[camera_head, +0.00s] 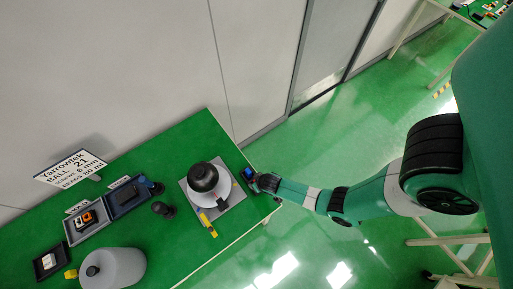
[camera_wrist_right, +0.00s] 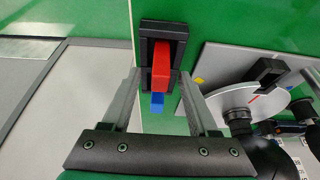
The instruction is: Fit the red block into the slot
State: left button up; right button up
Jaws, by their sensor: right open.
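In the right wrist view a red block (camera_wrist_right: 161,66) stands at a black frame-like holder (camera_wrist_right: 178,30) near the edge of the green table. A small blue piece (camera_wrist_right: 157,102) shows just below it. My right gripper (camera_wrist_right: 160,84) is open, with one finger on each side of the red block and visible gaps. In the head view my right gripper (camera_head: 257,183) is at the table's right end, beside a small dark holder with blue on it (camera_head: 247,174). The red block is hidden there. I cannot tell which opening is the slot. My left gripper is not in view.
A grey plate (camera_head: 236,194) carries a round white device with a black dome (camera_head: 203,178), close left of my right gripper. A wall (camera_head: 120,80) runs behind.

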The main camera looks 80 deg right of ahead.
jog(key=shift+f, duration=0.1)
grip_shut()
dwell(0.5)
jog(key=shift+r, duration=0.4)
notch_tip(320, 180, up, 3)
jog(key=shift+f+p, duration=0.2)
jog(key=shift+p, duration=0.7)
jog(key=s+a+r+p, duration=0.6)
jog(key=s+r, duration=0.3)
jog(key=s, duration=0.3)
jog(key=shift+s+r+p, duration=0.25)
jog(key=shift+r+p, duration=0.05)
jog(key=shift+p, duration=0.45)
